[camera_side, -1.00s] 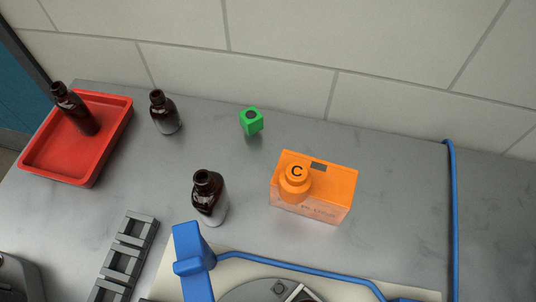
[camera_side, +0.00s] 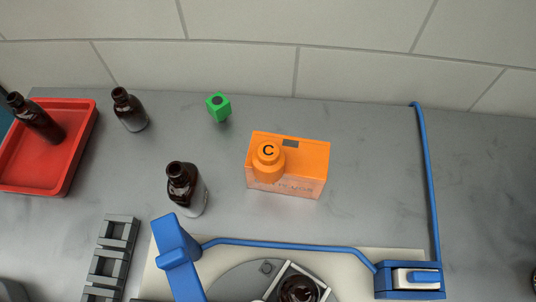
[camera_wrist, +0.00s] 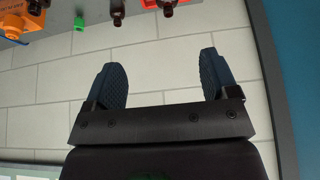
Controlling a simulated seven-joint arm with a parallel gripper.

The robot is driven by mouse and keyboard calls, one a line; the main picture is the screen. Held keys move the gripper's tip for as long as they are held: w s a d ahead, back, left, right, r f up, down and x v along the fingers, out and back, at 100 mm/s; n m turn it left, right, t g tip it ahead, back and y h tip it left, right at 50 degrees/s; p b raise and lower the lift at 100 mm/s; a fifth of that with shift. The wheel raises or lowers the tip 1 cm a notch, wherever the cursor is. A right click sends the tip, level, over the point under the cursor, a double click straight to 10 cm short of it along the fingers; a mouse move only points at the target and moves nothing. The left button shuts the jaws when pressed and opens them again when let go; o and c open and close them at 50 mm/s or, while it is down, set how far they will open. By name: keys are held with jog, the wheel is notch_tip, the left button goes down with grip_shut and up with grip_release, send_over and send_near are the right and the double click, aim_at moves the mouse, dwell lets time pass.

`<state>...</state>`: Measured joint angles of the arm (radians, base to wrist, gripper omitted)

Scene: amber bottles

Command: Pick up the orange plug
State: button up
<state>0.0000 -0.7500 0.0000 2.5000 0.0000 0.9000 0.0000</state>
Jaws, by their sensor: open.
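The orange plug (camera_side: 268,161) is a round orange piece with a black C on top. It is at the front left of an orange box (camera_side: 307,160) with a paler lower part; whether it rests on the box or stands before it I cannot tell. In the wrist view the orange box (camera_wrist: 38,18) is at the top left corner, partly cut off. My gripper (camera_wrist: 160,80) shows only in the wrist view. Its two dark ridged fingers are wide apart, with nothing between them but the wall behind. It is well apart from the plug.
A brown bottle (camera_side: 186,188) stands left of the box, another (camera_side: 129,110) farther back. One leans in a red tray (camera_side: 70,165). A green block (camera_side: 218,106) is behind. A blue tube (camera_side: 428,180), a grey rack (camera_side: 109,258) and a blue upright piece (camera_side: 176,250) are around.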

aim_at(254, 153)
jog(key=w+d+f+n+g+h, duration=0.35)
jog(key=w+d, duration=0.25)
jog(key=d, duration=0.4)
jog(key=w+d+f+n+g+h, duration=0.3)
jog(key=w+d+f+h, duration=0.15)
jog(key=d, duration=0.45)
jog(key=w+d+f+n+h, duration=0.1)
jog(key=d+f+n, duration=0.2)
jog(key=d+f, duration=0.3)
jog(key=w+d+f+n+g+h, duration=0.1)
jog(key=d+f, duration=0.4)
jog(key=d, duration=0.7)
jog(key=w+d+f+n+h, duration=0.1)
jog(key=d+f+n+h, duration=0.2)
jog(key=d, duration=0.6)
notch_tip(254, 153, down, 4)
jog(key=shift+r+n, duration=0.2)
jog(key=shift+n, duration=1.15)
jog(key=c, duration=1.1)
jog(key=shift+r, duration=0.1)
